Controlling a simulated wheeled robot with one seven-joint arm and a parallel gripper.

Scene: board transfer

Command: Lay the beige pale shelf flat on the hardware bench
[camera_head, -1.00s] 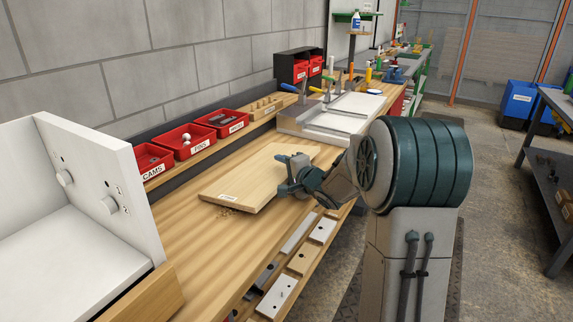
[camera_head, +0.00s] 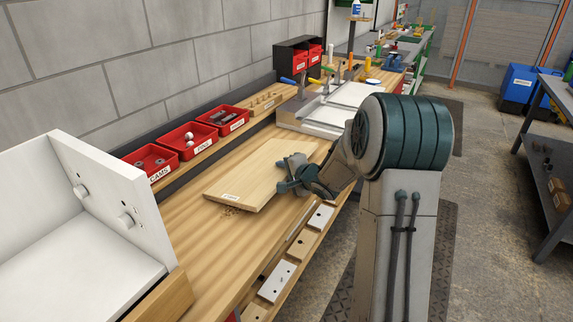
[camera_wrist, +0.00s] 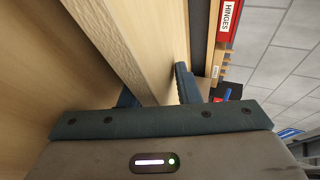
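The pale beige shelf (camera_head: 258,172) is a board with a small label on its front edge. In the head view it lies over the hardware bench (camera_head: 190,232), close to flat. I cannot tell whether all of its underside touches the bench. My gripper (camera_head: 290,172) is at the shelf's right edge. In the wrist view my gripper's fingers (camera_wrist: 157,92) are on either side of the shelf's edge (camera_wrist: 118,52), closed around it. The finger on the left is partly hidden behind the board.
A white cabinet (camera_head: 85,205) stands at the bench's left end. Red bins (camera_head: 165,160) line the back ledge. A white clamping jig (camera_head: 335,108) stands beyond the shelf. Small loose bits (camera_head: 232,211) lie by its front corner. Bare bench top is in front.

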